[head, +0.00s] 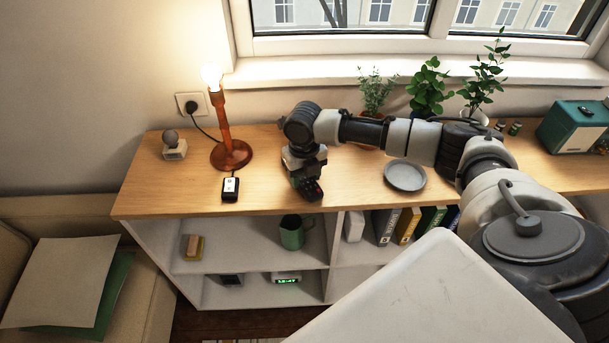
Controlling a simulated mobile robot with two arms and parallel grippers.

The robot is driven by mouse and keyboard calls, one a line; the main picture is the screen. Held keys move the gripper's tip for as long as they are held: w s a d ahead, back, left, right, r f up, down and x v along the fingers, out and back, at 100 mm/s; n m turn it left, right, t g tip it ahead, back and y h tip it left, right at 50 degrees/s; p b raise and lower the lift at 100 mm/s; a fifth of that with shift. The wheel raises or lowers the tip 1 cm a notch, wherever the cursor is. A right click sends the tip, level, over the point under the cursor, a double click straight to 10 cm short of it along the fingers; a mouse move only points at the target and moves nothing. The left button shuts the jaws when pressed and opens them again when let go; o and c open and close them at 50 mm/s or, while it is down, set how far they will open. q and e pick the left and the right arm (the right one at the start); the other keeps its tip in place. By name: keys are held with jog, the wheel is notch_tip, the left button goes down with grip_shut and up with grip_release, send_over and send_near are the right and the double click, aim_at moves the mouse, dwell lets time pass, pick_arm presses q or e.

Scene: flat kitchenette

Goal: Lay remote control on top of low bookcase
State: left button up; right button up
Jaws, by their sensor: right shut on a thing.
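The low bookcase (345,193) has a light wooden top and white open shelves below. My right arm reaches over its top from the right. My right gripper (306,170) points down above the left-middle part of the top and is shut on the remote control (313,188). The remote control is dark with small coloured buttons, and its upper end is hidden by the gripper. It is at or just above the wooden top near the front edge; I cannot tell whether it touches. My left gripper is not in view.
A grey plate (405,175) lies right of the gripper. Potted plants and a green radio (575,127) stand farther right. Bare wood lies between the lamp and gripper.

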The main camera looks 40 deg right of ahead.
aim_at(304, 177)
jog(key=shift+f, duration=0.5)
jog(key=o, duration=1)
jog(key=shift+f, duration=0.15)
jog(key=shift+c, duration=0.2)
notch_tip(304, 177, up, 12)
jog(key=b, duration=0.1)
jog(key=shift+r, duration=0.2)
